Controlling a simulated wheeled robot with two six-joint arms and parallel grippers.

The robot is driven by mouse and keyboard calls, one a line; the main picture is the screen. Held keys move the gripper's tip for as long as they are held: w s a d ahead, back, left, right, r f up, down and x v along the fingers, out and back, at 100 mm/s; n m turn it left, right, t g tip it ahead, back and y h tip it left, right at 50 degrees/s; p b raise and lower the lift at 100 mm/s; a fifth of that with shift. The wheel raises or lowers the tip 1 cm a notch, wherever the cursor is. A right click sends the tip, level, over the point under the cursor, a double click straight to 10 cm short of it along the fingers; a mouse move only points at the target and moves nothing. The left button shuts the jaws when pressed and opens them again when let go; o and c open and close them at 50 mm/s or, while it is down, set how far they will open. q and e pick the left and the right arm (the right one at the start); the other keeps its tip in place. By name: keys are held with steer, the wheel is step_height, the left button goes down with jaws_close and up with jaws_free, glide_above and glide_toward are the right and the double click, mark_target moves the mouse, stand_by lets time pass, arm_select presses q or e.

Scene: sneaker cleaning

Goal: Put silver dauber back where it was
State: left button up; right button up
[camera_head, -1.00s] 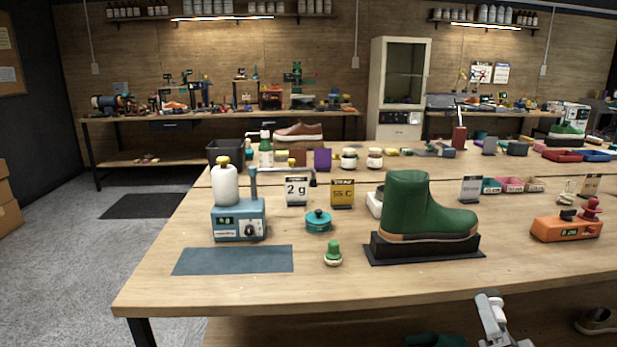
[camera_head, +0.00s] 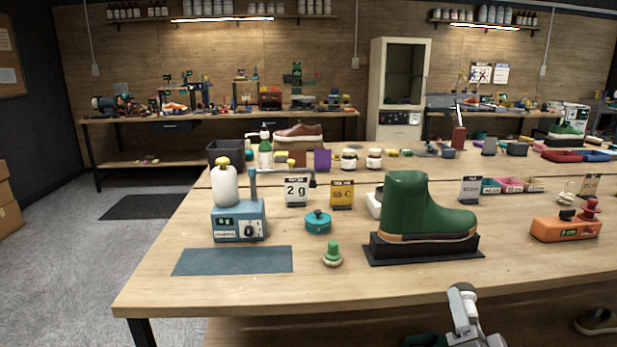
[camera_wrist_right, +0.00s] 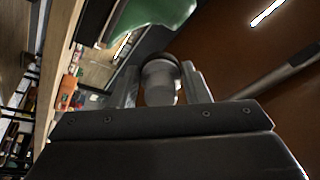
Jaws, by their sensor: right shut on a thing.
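My right gripper (camera_head: 463,316) is in front of the table's near edge, at the lower right of the head view. It is shut on the silver dauber (camera_head: 462,289), which has a rounded pale and grey head pointing up. In the right wrist view the dauber (camera_wrist_right: 161,75) sits between the two fingers (camera_wrist_right: 160,88); its lower part is hidden by the gripper. The dauber is apart from the tabletop. A green dauber (camera_head: 332,254) stands on the table to the left, near a teal round tin (camera_head: 318,222). My left gripper is not in view.
A green boot (camera_head: 408,205) stands on a black base (camera_head: 425,254) behind my right gripper. A blue scale device (camera_head: 238,222) and grey mat (camera_head: 234,261) are at left. An orange device (camera_head: 565,229) is at right. The table's front strip (camera_head: 300,293) is clear.

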steer(key=a+r+n+y, duration=0.1)
steer(key=a+r, duration=0.3)
steer(key=a, duration=0.2)
steer(key=shift+s+a, duration=0.4)
steer(key=shift+s, duration=0.05)
